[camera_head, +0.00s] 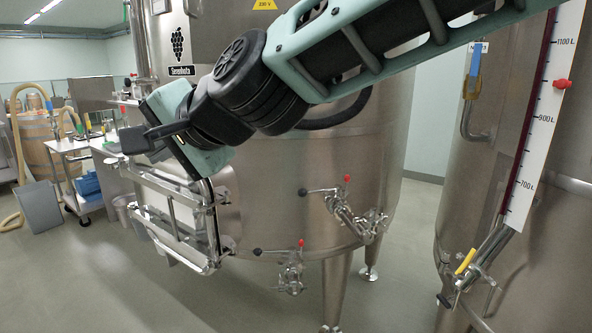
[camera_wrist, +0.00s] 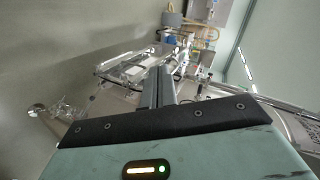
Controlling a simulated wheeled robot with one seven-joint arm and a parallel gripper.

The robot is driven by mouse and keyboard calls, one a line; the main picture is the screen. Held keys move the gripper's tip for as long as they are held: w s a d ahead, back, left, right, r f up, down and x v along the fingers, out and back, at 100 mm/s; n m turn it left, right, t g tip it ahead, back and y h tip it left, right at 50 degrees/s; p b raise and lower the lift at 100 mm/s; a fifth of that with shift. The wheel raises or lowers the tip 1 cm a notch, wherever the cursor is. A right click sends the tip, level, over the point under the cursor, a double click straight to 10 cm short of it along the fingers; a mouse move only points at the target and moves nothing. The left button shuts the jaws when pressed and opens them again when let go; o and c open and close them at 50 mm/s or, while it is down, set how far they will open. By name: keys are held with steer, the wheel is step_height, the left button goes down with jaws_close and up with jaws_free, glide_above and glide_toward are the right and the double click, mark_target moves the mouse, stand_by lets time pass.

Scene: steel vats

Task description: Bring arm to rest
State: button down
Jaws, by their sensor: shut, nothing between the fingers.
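My arm reaches in from the upper right of the head view and crosses in front of a large steel vat (camera_head: 330,170). My gripper (camera_head: 137,140) is at the arm's left end, in front of the vat's left side, above the vat's manway door frame (camera_head: 180,215). In the wrist view my gripper (camera_wrist: 160,72) has its two fingers together with nothing between them. The manway frame also shows there (camera_wrist: 127,67), beyond the fingers. I cannot tell the exact gap between gripper and vat.
A second steel vat (camera_head: 560,240) with a level scale (camera_head: 545,110) stands at the right. Valves with red knobs (camera_head: 345,205) stick out low on the middle vat. A white cart (camera_head: 75,155), a barrel (camera_head: 45,145) and a grey bin (camera_head: 40,207) stand at the left. The floor at lower left is clear.

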steer(key=s+d+f+n+g+h, duration=0.2)
steer(key=s+d+f, duration=0.4)
steer(key=d, duration=0.5)
steer(key=s+d+f+n+g+h, duration=0.2)
steer(key=s+d+f+n+h, duration=0.3)
steer(key=d, duration=0.6)
steer(key=s+d+f+n+g+h, duration=0.2)
steer(key=s+d+f+n+h, duration=0.1)
steer(key=s+d+f, duration=0.6)
steer(key=shift+d+f+n+g, duration=0.3)
steer(key=shift+d+f+n, duration=0.1)
steer(key=shift+d+f, duration=0.6)
steer(key=shift+w+r, duration=0.1)
